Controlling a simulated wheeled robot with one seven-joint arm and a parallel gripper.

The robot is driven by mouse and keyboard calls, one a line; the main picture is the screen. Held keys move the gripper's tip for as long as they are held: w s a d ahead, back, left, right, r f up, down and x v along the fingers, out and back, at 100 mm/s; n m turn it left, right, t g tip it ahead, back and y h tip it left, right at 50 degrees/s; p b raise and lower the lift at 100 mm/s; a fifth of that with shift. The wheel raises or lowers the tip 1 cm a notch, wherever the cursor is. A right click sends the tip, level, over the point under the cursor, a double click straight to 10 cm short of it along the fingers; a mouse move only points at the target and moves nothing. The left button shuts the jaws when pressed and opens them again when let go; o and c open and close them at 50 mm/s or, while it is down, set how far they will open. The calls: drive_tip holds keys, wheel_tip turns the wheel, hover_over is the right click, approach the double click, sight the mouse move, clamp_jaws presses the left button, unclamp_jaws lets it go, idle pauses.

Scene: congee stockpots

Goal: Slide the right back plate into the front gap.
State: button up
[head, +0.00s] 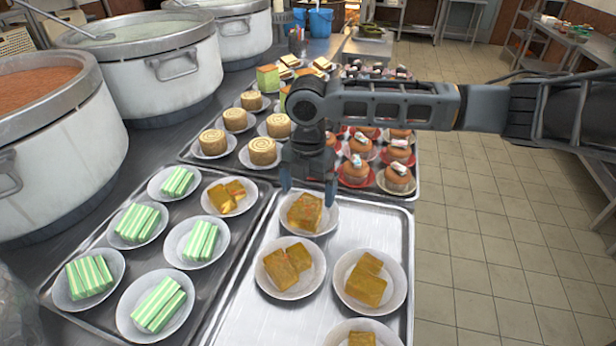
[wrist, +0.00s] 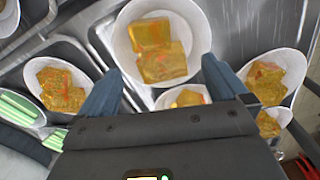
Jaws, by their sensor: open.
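White round plates with golden-brown cake pieces stand on the right metal tray (head: 255,325) in the head view. The rear plate (head: 325,226) is close to my gripper (head: 308,188). Two plates stand side by side in front of it, a left one (head: 290,292) and a right one (head: 395,295). Another plate (head: 335,335) is cut off by the bottom edge. My gripper is open and points down, its fingers by the rear plate's far side. In the wrist view a large plate (wrist: 125,50) lies just beyond the open fingers (wrist: 163,72); whether they touch it cannot be told. My gripper body hides part of other plates.
The left tray (head: 110,240) holds green striped cakes and one plate of brown cake (head: 229,212). Swiss rolls and cupcakes (head: 357,168) fill the tray behind. Large stockpots (head: 150,75) stand at left. Bare tray shows at front left and back right.

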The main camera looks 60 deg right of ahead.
sight(308, 206)
drive_tip(key=shift+f, duration=2.4)
drive_tip(key=shift+c, duration=0.3)
drive_tip(key=c, duration=1.2)
